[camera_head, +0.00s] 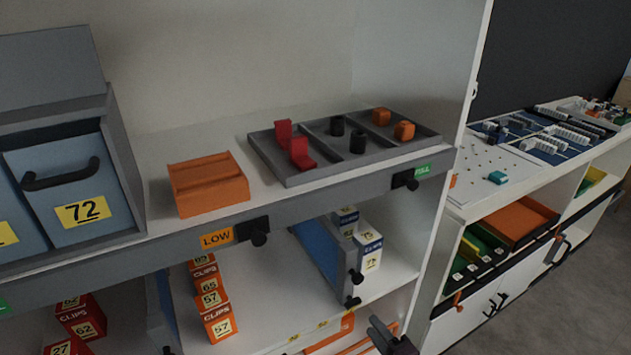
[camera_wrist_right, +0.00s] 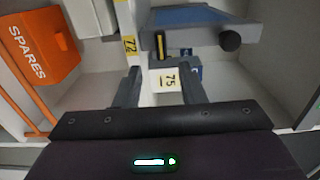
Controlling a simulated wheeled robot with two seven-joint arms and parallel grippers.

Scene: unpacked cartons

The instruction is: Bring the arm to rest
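My right gripper (camera_head: 380,332) shows at the bottom of the head view, in front of the lower shelf; only its tip end is in frame. In the right wrist view its two fingers (camera_wrist_right: 162,80) stand apart with nothing visibly clamped between them. My left gripper is in neither view.
A grey tray (camera_head: 332,175) with red, black and orange pieces and an orange block (camera_head: 207,184) sit on the upper shelf. Below are orange clip boxes (camera_head: 216,322), white-blue boxes (camera_head: 369,251) and a blue-grey panel (camera_head: 322,250). An orange SPARES bin (camera_wrist_right: 36,48) is left in the wrist view.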

